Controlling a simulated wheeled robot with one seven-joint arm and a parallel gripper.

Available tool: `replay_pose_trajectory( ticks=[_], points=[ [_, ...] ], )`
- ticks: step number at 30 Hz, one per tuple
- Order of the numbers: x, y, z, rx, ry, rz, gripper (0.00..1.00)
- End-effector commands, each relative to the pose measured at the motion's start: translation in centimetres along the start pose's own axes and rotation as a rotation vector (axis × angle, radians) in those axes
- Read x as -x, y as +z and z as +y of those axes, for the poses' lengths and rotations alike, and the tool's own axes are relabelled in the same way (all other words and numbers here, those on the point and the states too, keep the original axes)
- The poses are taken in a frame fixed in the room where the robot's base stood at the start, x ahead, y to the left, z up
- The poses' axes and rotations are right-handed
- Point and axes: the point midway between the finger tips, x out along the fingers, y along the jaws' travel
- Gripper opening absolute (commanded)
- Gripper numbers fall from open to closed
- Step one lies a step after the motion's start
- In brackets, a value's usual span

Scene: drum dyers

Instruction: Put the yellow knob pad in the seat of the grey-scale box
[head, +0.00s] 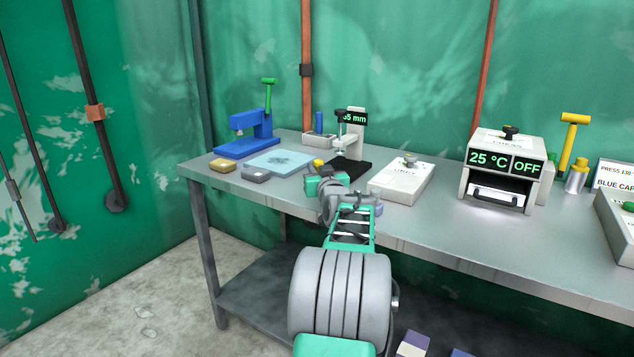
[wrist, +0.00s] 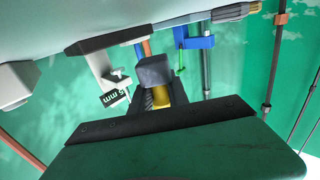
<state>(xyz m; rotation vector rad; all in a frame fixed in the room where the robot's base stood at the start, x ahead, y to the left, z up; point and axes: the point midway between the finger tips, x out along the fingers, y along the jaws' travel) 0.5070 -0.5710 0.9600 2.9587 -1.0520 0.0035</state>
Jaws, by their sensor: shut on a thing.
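My gripper (wrist: 158,95) is shut on the yellow knob of the yellow knob pad (wrist: 154,70); the pad's dark grey block shows beyond the fingertips. In the head view the yellow knob (head: 319,162) shows just past my gripper (head: 318,172), over the bench's front left part; most of the pad is hidden. The grey-scale box (head: 391,185) is a low white box marked GREY with a grey knob on top, to the right of my gripper on the bench. I cannot make out its seat.
A white gauge stand (head: 355,133) with a black mat (head: 350,167) is just behind my gripper. A white oven (head: 503,165) reading 25 °C OFF stands right.

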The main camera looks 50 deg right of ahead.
Motion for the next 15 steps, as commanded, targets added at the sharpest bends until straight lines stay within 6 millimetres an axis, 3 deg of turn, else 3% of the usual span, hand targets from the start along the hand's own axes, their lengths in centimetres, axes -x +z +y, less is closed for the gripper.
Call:
replay_pose_trajectory(
  ticks=[3, 5, 15],
  points=[
    [-0.6, 2.8, 0.0, -0.001, 0.000, -0.004, 0.00],
    [-0.6, 3.5, 0.0, 0.000, 0.000, -0.003, 0.00],
    [-0.5, 3.8, 0.0, 0.000, 0.000, -0.001, 0.00]
  ],
)
